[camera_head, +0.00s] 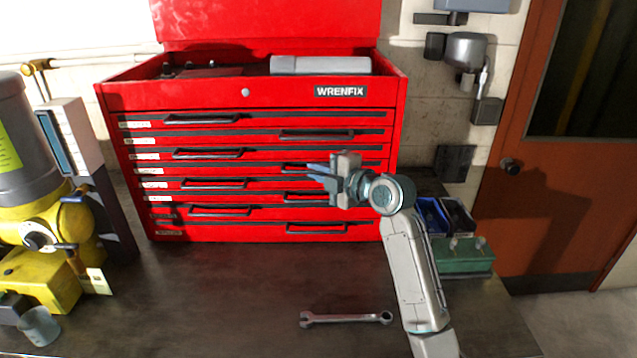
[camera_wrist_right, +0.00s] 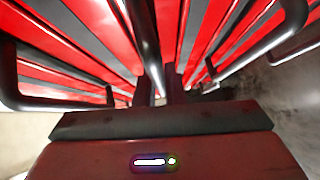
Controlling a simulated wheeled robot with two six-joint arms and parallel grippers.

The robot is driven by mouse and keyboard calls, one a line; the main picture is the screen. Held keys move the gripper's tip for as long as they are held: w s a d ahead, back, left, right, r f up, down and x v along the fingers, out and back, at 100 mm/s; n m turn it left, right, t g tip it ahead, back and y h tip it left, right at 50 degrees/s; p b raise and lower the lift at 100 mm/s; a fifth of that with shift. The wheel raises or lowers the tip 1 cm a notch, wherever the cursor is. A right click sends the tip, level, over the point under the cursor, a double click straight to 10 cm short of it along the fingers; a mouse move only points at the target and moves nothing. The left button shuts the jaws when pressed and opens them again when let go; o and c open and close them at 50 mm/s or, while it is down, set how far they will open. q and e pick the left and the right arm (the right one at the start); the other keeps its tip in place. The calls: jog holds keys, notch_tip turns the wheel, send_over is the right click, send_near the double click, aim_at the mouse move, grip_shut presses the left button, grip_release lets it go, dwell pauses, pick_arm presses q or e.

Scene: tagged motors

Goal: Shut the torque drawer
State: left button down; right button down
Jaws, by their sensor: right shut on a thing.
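The red tool chest (camera_head: 258,115) stands at the back of the bench, with several shallow drawers and black bar handles. White labels (camera_head: 152,170) run down its left side, too small to read, so I cannot tell which is the torque drawer. The drawer fronts look close to flush. My right gripper (camera_head: 322,176) is at the chest's right half, shut on a drawer handle (camera_head: 293,167) that it partly hides. In the right wrist view the gripper's fingers (camera_wrist_right: 165,82) point at the red drawer fronts (camera_wrist_right: 190,30), with handles on both sides. My left gripper is not in view.
A wrench (camera_head: 345,318) lies on the bench (camera_head: 230,290) in front of the chest. A yellow and grey machine (camera_head: 40,225) stands at left. A green box (camera_head: 463,256) and blue bins (camera_head: 430,215) are right of my arm. The bench middle is clear.

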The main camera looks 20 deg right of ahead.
jog(key=shift+r, duration=0.15)
jog(key=c, duration=1.5)
grip_release()
jog(key=shift+w+d, duration=0.1)
jog(key=shift+w, duration=0.05)
